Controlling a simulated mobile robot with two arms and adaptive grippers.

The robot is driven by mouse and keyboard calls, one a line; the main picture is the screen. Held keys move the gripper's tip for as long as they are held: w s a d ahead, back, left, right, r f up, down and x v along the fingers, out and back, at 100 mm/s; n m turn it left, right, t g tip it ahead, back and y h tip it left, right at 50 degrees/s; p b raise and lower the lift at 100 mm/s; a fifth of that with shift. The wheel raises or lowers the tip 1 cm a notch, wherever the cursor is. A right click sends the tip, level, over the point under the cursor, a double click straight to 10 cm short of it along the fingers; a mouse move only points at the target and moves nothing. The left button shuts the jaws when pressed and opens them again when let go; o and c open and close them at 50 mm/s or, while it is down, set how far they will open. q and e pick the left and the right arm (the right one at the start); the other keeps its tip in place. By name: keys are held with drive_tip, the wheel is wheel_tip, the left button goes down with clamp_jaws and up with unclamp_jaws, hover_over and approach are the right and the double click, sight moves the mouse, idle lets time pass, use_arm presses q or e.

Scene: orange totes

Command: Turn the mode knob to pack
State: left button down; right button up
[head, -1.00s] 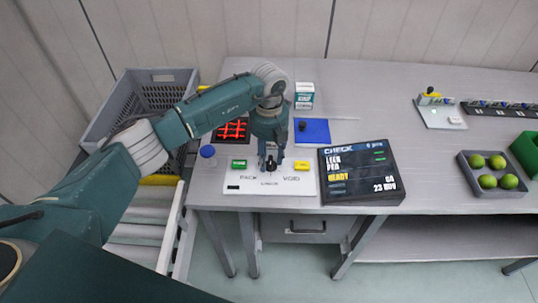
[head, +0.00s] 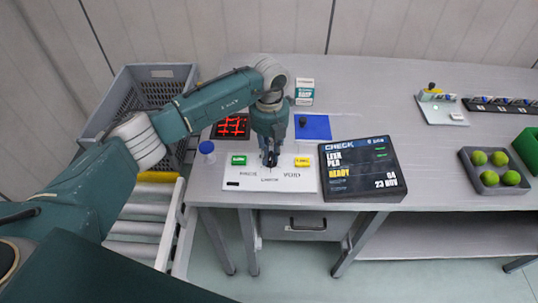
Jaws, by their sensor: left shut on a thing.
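The mode knob (head: 271,161) is a small dark knob on a white panel (head: 295,184) at the front edge of the table. My left gripper (head: 270,160) points down over the panel and is shut on the knob, hiding most of it. Which way the knob points cannot be made out. A green block or button (head: 239,160) is on the panel's left and a yellow one (head: 303,161) on its right. Printed words sit below, one at the left, one in the middle and "VOID" at the right. My right gripper is not in view.
A dark screen (head: 360,170) reading "CHECK" stands right of the panel. A blue-capped jar (head: 207,149) stands left. A grey tray (head: 483,181) holds several green balls. The table's back middle is clear.

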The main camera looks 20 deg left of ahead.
sight(271, 154)
use_arm(q)
drive_tip(key=m+b, duration=0.3)
drive_tip(key=shift+w+f, duration=0.15)
drive_tip(key=m+b, duration=0.3)
drive_tip(key=m, duration=0.1)
drive_tip(key=m+b, duration=0.2)
drive_tip(key=m, duration=0.1)
drive_tip(key=shift+w+d, duration=0.1)
drive_tip(key=shift+r+m, duration=0.2)
drive_tip(key=shift+m, duration=0.1)
drive_tip(key=shift+r+b, duration=0.1)
drive_tip(key=shift+b, duration=0.2)
drive_tip(key=c, duration=1.6)
unclamp_jaws()
wheel_tip(271, 154, up, 12)
drive_tip(key=shift+f, duration=0.1)
